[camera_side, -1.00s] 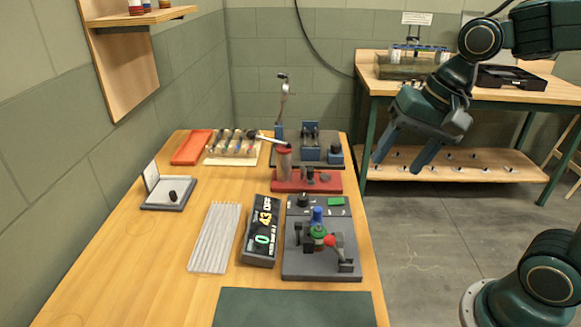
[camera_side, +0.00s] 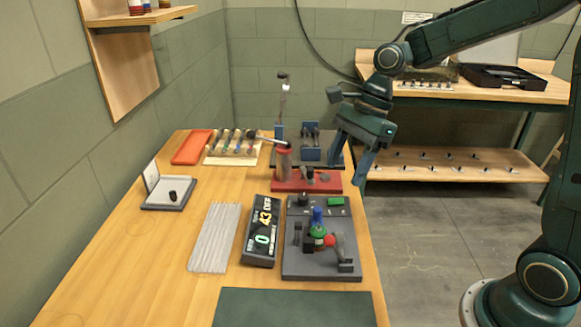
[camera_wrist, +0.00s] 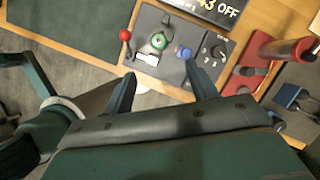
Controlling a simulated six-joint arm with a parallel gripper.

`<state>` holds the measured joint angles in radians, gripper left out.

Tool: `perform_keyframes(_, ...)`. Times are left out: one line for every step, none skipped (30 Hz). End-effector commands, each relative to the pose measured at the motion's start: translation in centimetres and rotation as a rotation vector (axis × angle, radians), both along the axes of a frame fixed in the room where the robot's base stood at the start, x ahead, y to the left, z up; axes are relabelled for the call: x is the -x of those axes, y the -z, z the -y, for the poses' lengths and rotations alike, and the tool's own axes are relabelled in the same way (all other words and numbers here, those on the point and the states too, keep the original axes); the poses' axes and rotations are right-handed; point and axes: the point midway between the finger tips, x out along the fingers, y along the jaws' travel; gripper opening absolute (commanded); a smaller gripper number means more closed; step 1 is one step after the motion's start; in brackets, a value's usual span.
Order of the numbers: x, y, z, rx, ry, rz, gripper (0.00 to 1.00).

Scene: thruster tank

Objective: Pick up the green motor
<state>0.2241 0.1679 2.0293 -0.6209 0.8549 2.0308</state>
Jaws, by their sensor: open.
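A round green part, seemingly the green motor (camera_side: 318,231), sits in the dark grey fixture (camera_side: 300,268) near the front right of the table. A blue part (camera_side: 317,215) stands close by it. In the wrist view the green motor (camera_wrist: 159,41) shows as a green ring, with the blue part (camera_wrist: 182,51) to its right. My gripper (camera_side: 348,170) is open and empty, tilted downward above the table's right side, behind and higher than the fixture. In the wrist view my gripper (camera_wrist: 160,70) has its fingertips spread below the green motor in the picture, apart from it.
A red-knobbed lever (camera_wrist: 125,35) stands beside the green motor. A display box (camera_side: 260,232) stands left of the fixture. A red stand with a grey-red cylinder (camera_side: 284,163) is behind it. A green mat (camera_side: 295,308) lies in front.

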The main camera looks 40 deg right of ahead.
Motion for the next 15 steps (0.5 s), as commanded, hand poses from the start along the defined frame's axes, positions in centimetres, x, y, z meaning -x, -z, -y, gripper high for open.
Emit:
perform_keyframes(-0.1, 0.0, 0.0, -0.003, 0.005, -0.003, 0.58)
perform_keyframes(-0.1, 0.0, 0.0, -0.003, 0.007, -0.004, 0.58)
perform_keyframes(-0.1, 0.0, 0.0, -0.003, 0.007, -0.004, 0.58)
perform_keyframes(-0.1, 0.0, 0.0, -0.003, 0.007, -0.004, 0.58)
perform_keyframes(-0.1, 0.1, 0.0, -0.003, 0.007, -0.004, 0.58)
perform_keyframes(-0.1, 0.1, -0.1, -0.003, 0.007, -0.004, 0.58)
perform_keyframes(-0.1, 0.2, -0.1, -0.003, 0.006, -0.003, 0.58)
perform_keyframes(-0.1, 0.3, -0.1, -0.003, 0.006, -0.004, 0.58)
perform_keyframes(-0.1, 0.6, -0.2, -0.003, 0.006, -0.004, 0.58)
perform_keyframes(-0.1, 0.8, -0.3, -0.003, 0.005, -0.005, 0.58)
perform_keyframes(-0.1, 1.0, -0.5, -0.003, 0.004, -0.005, 0.58)
perform_keyframes(-0.1, 1.4, -0.6, -0.004, 0.004, -0.006, 0.58)
perform_keyframes(-0.2, 1.7, -0.8, -0.004, 0.005, -0.007, 0.58)
perform_keyframes(-0.2, 2.1, -0.9, -0.003, 0.005, -0.007, 0.58)
perform_keyframes(-0.2, 2.6, -1.1, -0.003, 0.004, -0.006, 0.58)
